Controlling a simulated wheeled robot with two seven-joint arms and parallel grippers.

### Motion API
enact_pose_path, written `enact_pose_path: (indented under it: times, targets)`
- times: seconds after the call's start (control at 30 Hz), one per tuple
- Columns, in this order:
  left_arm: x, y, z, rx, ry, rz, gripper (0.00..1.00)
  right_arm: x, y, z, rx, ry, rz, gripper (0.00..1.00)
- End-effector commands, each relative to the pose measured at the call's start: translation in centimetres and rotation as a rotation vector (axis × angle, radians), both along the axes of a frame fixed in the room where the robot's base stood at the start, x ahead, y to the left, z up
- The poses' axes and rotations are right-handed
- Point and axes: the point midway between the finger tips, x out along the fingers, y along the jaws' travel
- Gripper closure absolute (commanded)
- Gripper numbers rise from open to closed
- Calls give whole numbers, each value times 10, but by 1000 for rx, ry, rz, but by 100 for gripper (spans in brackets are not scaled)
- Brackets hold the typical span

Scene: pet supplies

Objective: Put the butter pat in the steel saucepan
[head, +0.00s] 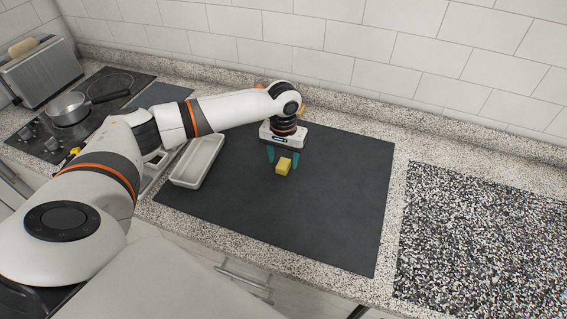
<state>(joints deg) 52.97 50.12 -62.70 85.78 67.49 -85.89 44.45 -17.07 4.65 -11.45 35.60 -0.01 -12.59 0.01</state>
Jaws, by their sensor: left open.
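The butter pat (283,166) is a small yellow block on the dark mat (340,200). My left gripper (282,158) points down at it, with its teal fingers apart. The butter lies between or just in front of the fingertips; I cannot tell which. The steel saucepan (68,108), with a dark handle, stands on the black cooktop (40,140) at the far left. My right gripper is not in view.
A pale rectangular tray (198,160) stands on the mat's left side, below my left arm. A toaster (40,70) stands at the back left. An orange object (259,86) is partly hidden behind my arm. The mat's right side is clear.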

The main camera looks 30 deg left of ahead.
Motion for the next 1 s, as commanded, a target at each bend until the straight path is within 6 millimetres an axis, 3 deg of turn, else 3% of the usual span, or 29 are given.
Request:
enact_pose_path:
  times: [0.13,0.37,0.63,0.77,1.0]
  targets:
    - [0,-1,-12,0,-1,-1,45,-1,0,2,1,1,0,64]
    - [0,-1,-13,0,-2,-1,47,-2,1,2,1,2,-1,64]
    - [0,-1,-13,0,-2,-1,91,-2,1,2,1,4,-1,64]
    - [0,-1,-13,0,-2,-1,97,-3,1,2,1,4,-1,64]
    - [0,0,-9,-1,-2,-1,97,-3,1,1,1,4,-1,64]
